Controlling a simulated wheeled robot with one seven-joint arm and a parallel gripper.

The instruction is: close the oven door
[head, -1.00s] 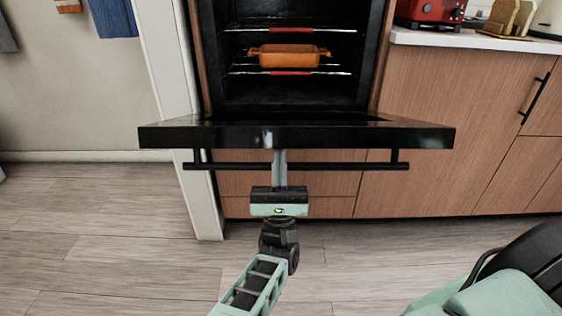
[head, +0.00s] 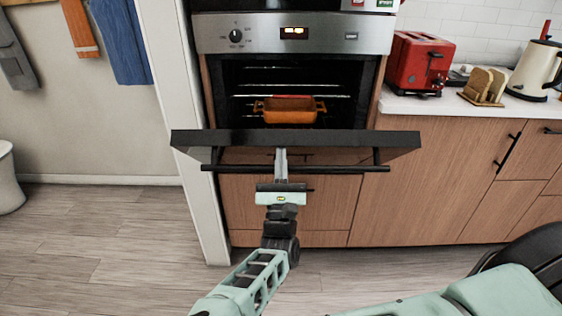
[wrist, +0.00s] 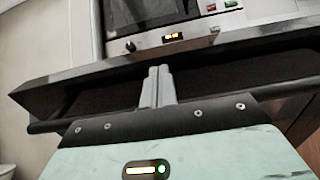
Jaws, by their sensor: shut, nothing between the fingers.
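The oven (head: 210,34) is built into a wood cabinet, with a steel control panel and a lit display. Its black door (head: 390,140) is hinged at the bottom and stands partly open, tilted outward. A dark bar handle (head: 345,169) runs across the door's outer face. My gripper (head: 281,152) is shut and empty, its fingers against or very near the outer face of the door around the handle's middle. In the wrist view the shut fingers (wrist: 157,85) reach past the handle bar toward the door (wrist: 60,90); exact contact is unclear. An orange dish (head: 290,110) sits on a rack inside.
A red toaster (head: 415,62), a toast rack (head: 484,86) and a kettle (head: 537,66) stand on the right counter. A white wall edge (head: 170,110) is close on the left. Wood floor (head: 110,225) is free at left.

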